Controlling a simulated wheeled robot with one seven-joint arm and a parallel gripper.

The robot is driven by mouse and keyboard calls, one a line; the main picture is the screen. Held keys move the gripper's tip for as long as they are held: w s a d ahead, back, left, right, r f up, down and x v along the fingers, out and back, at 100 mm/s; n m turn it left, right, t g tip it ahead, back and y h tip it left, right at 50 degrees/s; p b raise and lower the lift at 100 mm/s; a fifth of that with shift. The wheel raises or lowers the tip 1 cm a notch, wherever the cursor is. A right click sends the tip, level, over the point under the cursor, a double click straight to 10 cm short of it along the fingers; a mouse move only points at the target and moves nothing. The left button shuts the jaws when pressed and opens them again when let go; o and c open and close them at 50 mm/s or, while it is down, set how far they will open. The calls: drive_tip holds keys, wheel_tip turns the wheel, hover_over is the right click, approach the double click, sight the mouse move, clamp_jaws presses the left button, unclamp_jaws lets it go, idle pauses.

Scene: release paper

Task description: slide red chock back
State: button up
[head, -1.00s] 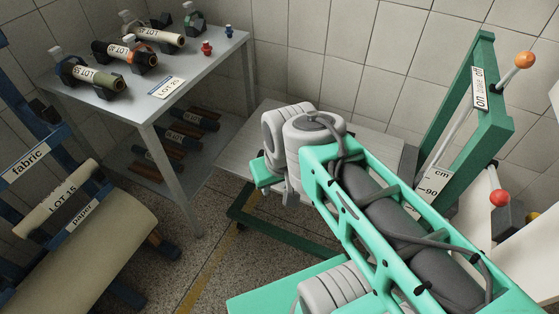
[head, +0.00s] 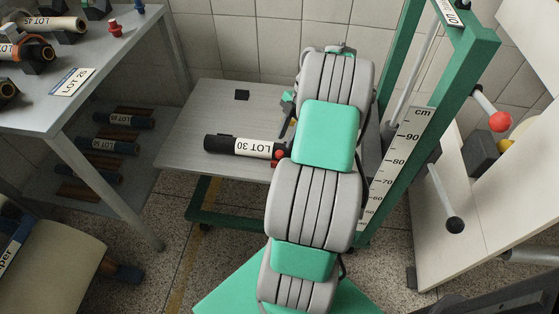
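A small red piece (head: 280,155), which looks like the red chock, shows at the right end of a dark roll labelled LOT 30 (head: 238,147). The roll lies on the grey lift platform (head: 185,125). My arm covers the platform's right part and hides what lies just right of the red piece. My gripper (head: 287,122) shows only as small dark and green parts at the arm's left edge, above the red piece. Its fingertips are not clear, so I cannot tell whether it is open or touches anything.
A small black block or opening (head: 242,95) shows on the platform behind the roll. A grey table (head: 130,75) with rolls and a red peg (head: 115,29) stands left.

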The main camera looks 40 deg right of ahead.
sight(280, 153)
drive_tip(key=x, duration=0.7)
drive_tip(key=shift+f+b, duration=0.25)
drive_tip(key=shift+b, duration=0.1)
clamp_jaws()
idle(1.0)
